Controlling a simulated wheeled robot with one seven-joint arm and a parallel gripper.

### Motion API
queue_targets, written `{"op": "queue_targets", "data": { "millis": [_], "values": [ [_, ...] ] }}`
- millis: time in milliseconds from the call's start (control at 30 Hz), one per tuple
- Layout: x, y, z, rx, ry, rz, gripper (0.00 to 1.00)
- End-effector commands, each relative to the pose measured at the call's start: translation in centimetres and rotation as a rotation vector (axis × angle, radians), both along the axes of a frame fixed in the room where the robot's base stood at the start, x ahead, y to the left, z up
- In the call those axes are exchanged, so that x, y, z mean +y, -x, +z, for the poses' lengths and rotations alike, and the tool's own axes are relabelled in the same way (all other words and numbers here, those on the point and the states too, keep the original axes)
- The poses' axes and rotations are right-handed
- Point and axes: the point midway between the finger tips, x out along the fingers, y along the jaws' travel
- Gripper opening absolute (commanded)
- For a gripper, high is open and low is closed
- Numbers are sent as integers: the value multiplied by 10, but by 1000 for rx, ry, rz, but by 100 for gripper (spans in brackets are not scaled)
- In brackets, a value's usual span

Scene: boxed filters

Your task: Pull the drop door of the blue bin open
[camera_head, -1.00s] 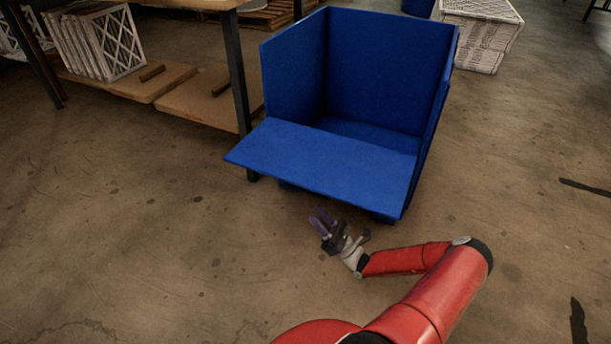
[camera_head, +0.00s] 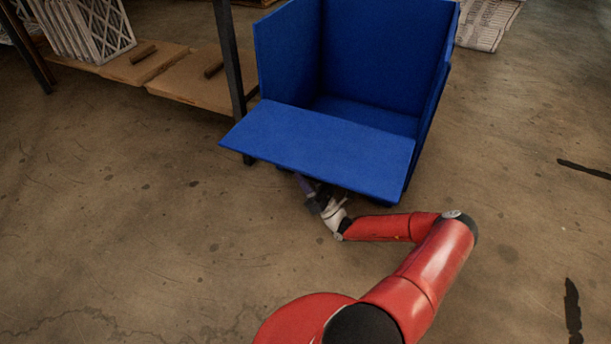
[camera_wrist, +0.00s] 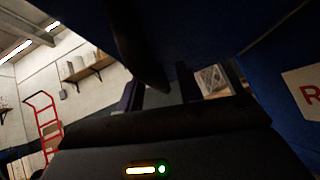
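The blue bin (camera_head: 385,55) stands on the floor ahead, its near side open. Its drop door (camera_head: 320,150) is folded down and sticks out towards me as a slightly sloping flap. My gripper (camera_head: 306,186) is low at the door's front edge, with its fingertips partly hidden beneath it. In the wrist view the two purple fingers of my gripper (camera_wrist: 160,92) stand apart with nothing clearly held between them. Dark blue panels fill much of that view, close to the fingers. I cannot tell whether the gripper touches the door.
A table with a dark leg (camera_head: 230,60) and a low wooden shelf (camera_head: 195,92) stands left of the bin, close to it. White-framed filters (camera_head: 100,30) stand on the shelf. A wrapped box (camera_head: 487,25) is behind right. The floor in front and right is clear.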

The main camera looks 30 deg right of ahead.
Motion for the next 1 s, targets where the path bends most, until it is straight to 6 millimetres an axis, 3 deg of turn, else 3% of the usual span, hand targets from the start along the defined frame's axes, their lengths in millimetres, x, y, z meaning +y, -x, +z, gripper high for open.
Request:
{"op": "queue_targets", "data": {
  "millis": [67, 333, 667, 767, 1000],
  "values": [
    [0, 0, 0, 0, 0, 0, 36],
    [0, 0, 0, 0, 0, 0, 1],
    [0, 0, 3, -1, 0, 1, 0],
    [0, 1, 13, -1, 1, 1, 0],
    [1, 1, 60, -3, 1, 3, 0]
  ]
}}
